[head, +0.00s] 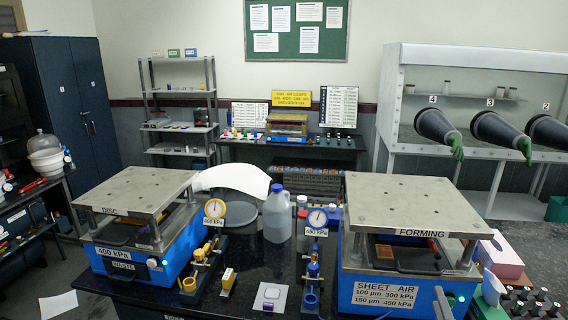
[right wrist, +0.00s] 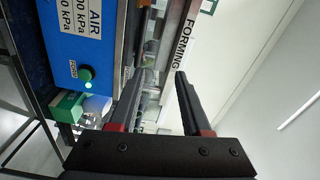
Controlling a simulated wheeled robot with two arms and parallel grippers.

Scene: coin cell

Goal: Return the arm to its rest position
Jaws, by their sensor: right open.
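My right gripper (right wrist: 157,85) is open in the right wrist view, with two dark fingers apart and nothing between them. In the head view only a small dark part of it (head: 441,303) shows at the bottom edge, in front of the blue forming press (head: 375,290). The press also shows in the right wrist view (right wrist: 75,45), turned on its side, with a lit green button and the FORMING label beyond the fingers. No contact with the press can be made out. My left gripper is not in view.
A blue disc press (head: 175,262) stands at the left of the dark bench. A pink box (head: 503,258) and several small bottles stand to the right.

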